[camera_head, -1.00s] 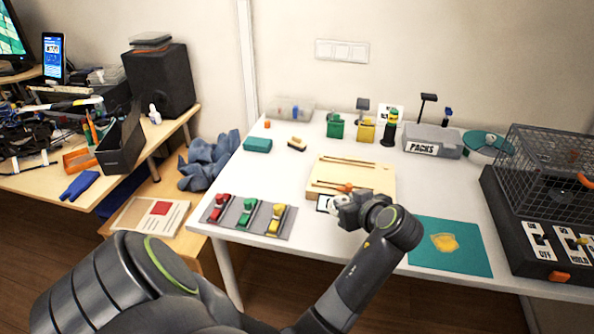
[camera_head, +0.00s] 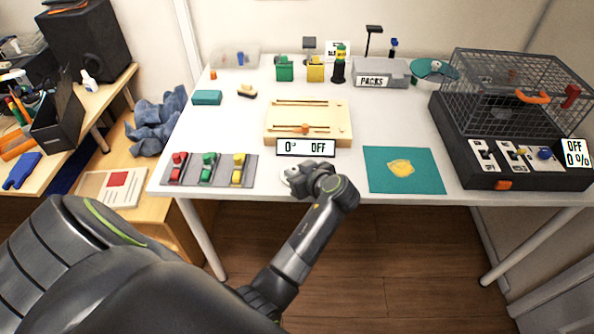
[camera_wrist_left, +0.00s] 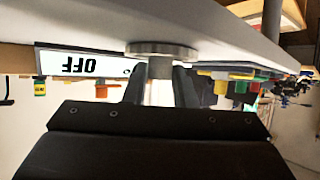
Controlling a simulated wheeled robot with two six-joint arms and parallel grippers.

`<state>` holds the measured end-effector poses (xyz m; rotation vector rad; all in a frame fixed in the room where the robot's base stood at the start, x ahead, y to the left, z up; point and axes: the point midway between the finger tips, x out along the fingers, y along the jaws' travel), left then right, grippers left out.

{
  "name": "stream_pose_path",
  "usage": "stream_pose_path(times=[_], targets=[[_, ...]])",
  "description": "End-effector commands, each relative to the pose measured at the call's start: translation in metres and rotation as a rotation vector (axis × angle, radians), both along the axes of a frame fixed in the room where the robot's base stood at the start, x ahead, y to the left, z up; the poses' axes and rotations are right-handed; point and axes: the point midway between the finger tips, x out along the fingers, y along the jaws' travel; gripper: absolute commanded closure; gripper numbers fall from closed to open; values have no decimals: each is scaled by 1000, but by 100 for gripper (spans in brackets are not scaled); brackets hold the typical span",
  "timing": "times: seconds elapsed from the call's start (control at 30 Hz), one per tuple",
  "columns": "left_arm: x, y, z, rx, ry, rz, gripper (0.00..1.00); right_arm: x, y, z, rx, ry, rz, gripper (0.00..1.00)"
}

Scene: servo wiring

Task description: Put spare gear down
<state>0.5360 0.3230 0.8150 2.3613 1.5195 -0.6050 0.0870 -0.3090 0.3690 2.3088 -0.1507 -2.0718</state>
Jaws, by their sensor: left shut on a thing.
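The spare gear appears as a light grey disc with a hub (camera_wrist_left: 162,48) in the left wrist view. In the head view only a small pale part (camera_head: 289,172) of it shows. My left gripper (camera_head: 295,177) is shut on the gear's hub, near the front of the white table (camera_head: 285,205), left of the teal mat. In the left wrist view the disc lies very close to the white tabletop; I cannot tell whether it touches. My right gripper is not in view.
A display reading "0° OFF" (camera_head: 305,147) and a wooden fixture (camera_head: 335,120) stand just behind my gripper. A strip with coloured clamps (camera_head: 222,170) lies left, a teal mat with a yellow piece (camera_head: 375,178) right. A caged tester (camera_head: 470,165) fills the right end.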

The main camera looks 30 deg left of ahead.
Motion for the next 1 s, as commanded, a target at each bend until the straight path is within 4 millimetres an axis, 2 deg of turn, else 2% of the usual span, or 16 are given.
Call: stream_pose_path(times=[0.3,0.33,0.47,0.77,1.0], targets=[[0,0,-4,1,0,0,98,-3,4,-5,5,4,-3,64],[0,0,-3,0,0,0,72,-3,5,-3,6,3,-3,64],[0,0,-2,0,0,0,55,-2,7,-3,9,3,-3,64],[0,0,-1,0,0,0,54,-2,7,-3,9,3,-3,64],[2,1,8,0,-1,-4,54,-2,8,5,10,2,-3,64]])
